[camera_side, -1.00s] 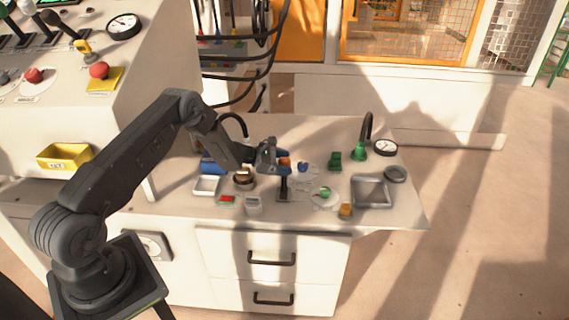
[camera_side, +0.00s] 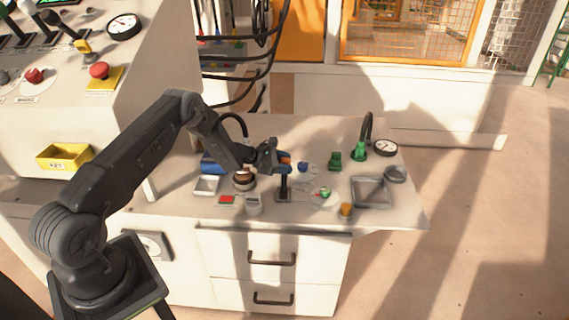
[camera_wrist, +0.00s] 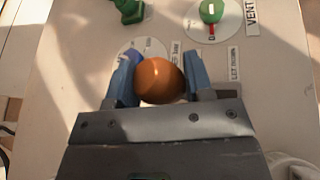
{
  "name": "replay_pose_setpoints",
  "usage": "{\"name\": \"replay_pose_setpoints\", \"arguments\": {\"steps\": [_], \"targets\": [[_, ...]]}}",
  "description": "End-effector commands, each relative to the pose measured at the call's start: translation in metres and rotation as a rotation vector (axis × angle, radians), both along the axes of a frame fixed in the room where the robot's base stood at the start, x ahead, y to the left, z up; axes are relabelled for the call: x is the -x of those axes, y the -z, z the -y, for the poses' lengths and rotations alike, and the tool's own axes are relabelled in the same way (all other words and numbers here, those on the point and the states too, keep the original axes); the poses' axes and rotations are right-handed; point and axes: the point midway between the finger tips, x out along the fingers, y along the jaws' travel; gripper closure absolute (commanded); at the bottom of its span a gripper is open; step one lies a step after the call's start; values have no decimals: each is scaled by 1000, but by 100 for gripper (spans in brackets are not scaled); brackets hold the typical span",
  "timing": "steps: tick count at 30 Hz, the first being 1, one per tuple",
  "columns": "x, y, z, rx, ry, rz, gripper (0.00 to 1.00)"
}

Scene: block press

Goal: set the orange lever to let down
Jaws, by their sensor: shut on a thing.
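The orange lever's round knob (camera_wrist: 160,80) sits between the two blue fingers of my gripper (camera_wrist: 159,84) in the wrist view. The fingers are shut on it from both sides. In the side view the knob (camera_side: 285,158) shows at the tip of my gripper (camera_side: 283,163), on top of a dark upright stem (camera_side: 283,185) with a small base on the bench. In the wrist view a label reading "LET DOWN" (camera_wrist: 235,62) lies on the bench to the right of the knob. Another label beside it is partly hidden by the fingers.
A green knob (camera_side: 325,192) on a white disc stands right of the lever, beside a "VENT" label (camera_wrist: 251,17). A green block (camera_side: 335,160), a grey tray (camera_side: 371,193) and a gauge (camera_side: 386,147) are farther right.

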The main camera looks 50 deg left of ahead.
Motion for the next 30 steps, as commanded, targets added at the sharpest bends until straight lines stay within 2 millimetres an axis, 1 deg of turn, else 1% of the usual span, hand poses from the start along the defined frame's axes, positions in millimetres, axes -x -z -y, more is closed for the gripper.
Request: {"name": "replay_pose_setpoints", "arguments": {"steps": [1, 5, 11, 13, 20, 30], "targets": [[-1, -1, -3, -7, -5, 5, 95], [0, -3, -2, -8, -5, 5, 95], [7, -6, 4, -7, -4, 4, 98], [11, -7, 8, -8, -4, 4, 99], [29, -9, 27, -3, -4, -2, 98], [56, -4, 54, 0, -1, -9, 98]]}}
